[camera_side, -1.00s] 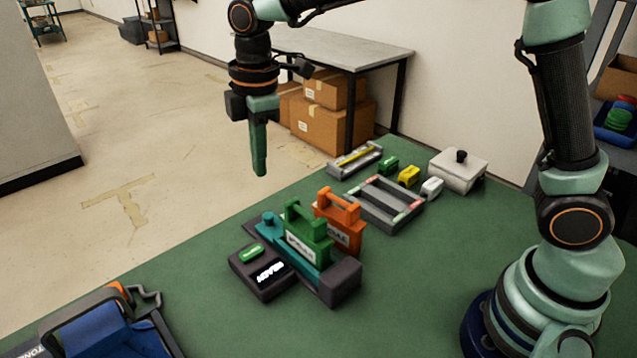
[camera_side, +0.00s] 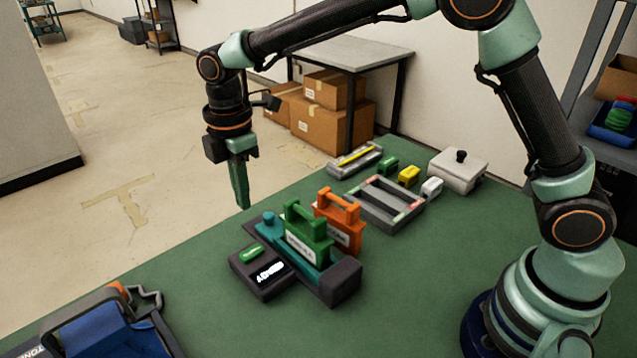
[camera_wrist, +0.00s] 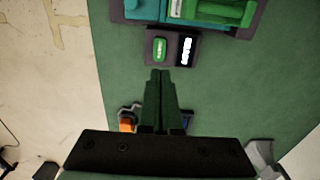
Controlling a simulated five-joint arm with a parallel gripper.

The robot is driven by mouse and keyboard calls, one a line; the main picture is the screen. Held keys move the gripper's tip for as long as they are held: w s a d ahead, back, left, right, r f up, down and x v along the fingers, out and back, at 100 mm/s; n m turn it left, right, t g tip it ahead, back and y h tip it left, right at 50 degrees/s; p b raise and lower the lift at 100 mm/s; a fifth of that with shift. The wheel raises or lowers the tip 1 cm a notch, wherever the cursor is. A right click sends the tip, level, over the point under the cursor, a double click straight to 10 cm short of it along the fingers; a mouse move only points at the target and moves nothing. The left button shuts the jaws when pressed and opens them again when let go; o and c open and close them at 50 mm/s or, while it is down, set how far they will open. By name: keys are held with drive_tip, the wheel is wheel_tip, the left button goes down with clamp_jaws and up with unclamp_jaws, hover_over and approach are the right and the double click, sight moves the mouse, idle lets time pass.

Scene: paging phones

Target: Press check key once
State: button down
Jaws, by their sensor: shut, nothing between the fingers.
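The green check key (camera_side: 251,253) sits on top of a dark box with a lit white display (camera_side: 271,271). My gripper (camera_side: 243,205) is shut and empty, pointing down, its tips apart from and above the key. In the wrist view the closed fingertips (camera_wrist: 160,74) show just below the green key (camera_wrist: 160,48) in the picture, with the display (camera_wrist: 186,51) to its right. The key is unobstructed in both views. The display's lettering is too blurred to read.
A green handled block (camera_side: 306,235) stands on the teal and dark base right behind the box, with an orange handled one (camera_side: 339,218) beyond. A grey tray (camera_side: 386,203) and a lidded white box (camera_side: 458,168) lie farther back.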

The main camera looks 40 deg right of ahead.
sight(253, 252)
wheel_tip(253, 252, down, 11)
drive_tip(key=shift+f, duration=0.15)
idle(0.4)
drive_tip(key=shift+s+f, duration=0.1)
drive_tip(key=shift+f, duration=1.05)
wheel_tip(253, 252, up, 15)
drive_tip(key=shift+w, duration=0.35)
drive_tip(key=shift+a, duration=0.1)
